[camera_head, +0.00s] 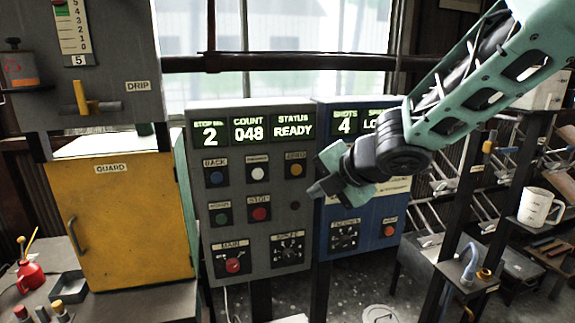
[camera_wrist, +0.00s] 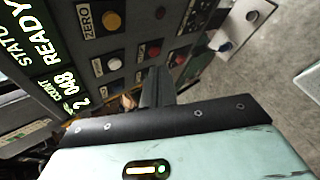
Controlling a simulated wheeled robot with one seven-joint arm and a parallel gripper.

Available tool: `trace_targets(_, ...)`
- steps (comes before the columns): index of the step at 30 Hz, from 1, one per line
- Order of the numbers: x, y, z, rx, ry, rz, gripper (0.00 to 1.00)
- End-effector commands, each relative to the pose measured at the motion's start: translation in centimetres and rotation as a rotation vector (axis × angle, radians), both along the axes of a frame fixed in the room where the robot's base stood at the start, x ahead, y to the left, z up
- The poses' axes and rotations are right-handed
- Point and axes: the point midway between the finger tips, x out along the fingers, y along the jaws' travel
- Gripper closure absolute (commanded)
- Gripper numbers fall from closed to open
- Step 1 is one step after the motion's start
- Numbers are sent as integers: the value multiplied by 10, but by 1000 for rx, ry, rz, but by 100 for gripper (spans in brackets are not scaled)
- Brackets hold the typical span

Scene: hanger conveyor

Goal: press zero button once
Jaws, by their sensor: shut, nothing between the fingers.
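The zero button (camera_head: 297,170) is a round amber button at the upper right of the grey control panel (camera_head: 245,240). In the wrist view the same button (camera_wrist: 112,20) sits beside its ZERO label near the top edge, uncovered. My gripper (camera_head: 316,190) is in front of the panel's right side, just below and right of the button in the head view. Its fingers (camera_wrist: 157,82) are shut with nothing between them. In the wrist view they appear apart from the amber button.
The panel display (camera_head: 250,128) reads stop 2, count 048, status READY. Other buttons are close by, including a white one (camera_head: 257,173) and the red STOP (camera_head: 260,213). A blue panel (camera_head: 350,235) stands right, and a yellow guard box (camera_head: 120,220) left.

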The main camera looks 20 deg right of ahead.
Motion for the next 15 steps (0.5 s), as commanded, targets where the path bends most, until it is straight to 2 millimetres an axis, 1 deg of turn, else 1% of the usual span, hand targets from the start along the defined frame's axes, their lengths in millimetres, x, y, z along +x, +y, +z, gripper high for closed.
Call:
trace_targets(8,1,0,-1,1,1,-3,100)
trace_targets(11,6,0,0,1,2,-4,100)
trace_targets(15,21,0,0,1,3,-4,100)
